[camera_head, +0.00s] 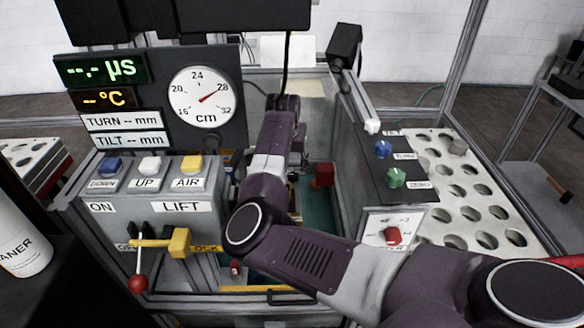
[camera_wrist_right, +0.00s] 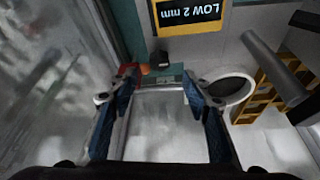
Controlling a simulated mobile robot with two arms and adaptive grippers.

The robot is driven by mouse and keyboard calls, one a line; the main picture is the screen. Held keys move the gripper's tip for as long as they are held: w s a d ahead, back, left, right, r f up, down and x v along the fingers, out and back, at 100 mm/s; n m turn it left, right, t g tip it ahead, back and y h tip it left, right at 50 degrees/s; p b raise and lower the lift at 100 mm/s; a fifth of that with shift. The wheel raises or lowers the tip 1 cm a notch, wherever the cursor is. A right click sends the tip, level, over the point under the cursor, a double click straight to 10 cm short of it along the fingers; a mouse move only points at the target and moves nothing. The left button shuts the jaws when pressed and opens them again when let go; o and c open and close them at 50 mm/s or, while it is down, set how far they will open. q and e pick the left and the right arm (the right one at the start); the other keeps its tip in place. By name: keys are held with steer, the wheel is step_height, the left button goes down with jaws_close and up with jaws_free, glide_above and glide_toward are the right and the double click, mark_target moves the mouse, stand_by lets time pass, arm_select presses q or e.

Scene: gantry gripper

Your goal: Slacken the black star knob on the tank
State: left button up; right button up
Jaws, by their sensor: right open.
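My right arm reaches from the lower right over the tank (camera_head: 318,222) in the head view and bends down into it. The arm mostly hides its fingers there. In the right wrist view my right gripper (camera_wrist_right: 160,88) is open, with its two blue-grey fingers spread and nothing seen between them. A small dark piece (camera_wrist_right: 160,59) lies beyond the fingertips, below a yellow "LOW 2 mm" label (camera_wrist_right: 192,16). It is too small and blurred to tell whether it is the black star knob. I cannot make out the knob in the head view. My left gripper is not in view.
A control panel (camera_head: 204,222) with buttons, a yellow handle (camera_head: 165,241) and a red-ball lever (camera_head: 138,283) stands left of the tank. A white rack with holes (camera_head: 445,165) stands right. A round-rimmed part (camera_wrist_right: 232,90) and grey rod (camera_wrist_right: 273,64) are close to the right finger.

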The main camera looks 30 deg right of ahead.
mark_target(293, 175)
steer(key=x, duration=0.6)
steer(key=shift+d+f+p, duration=0.1)
steer(key=shift+f+p, duration=0.2)
steer(key=shift+f, duration=0.1)
steer(key=shift+c, duration=0.3)
steer(key=c, duration=1.1)
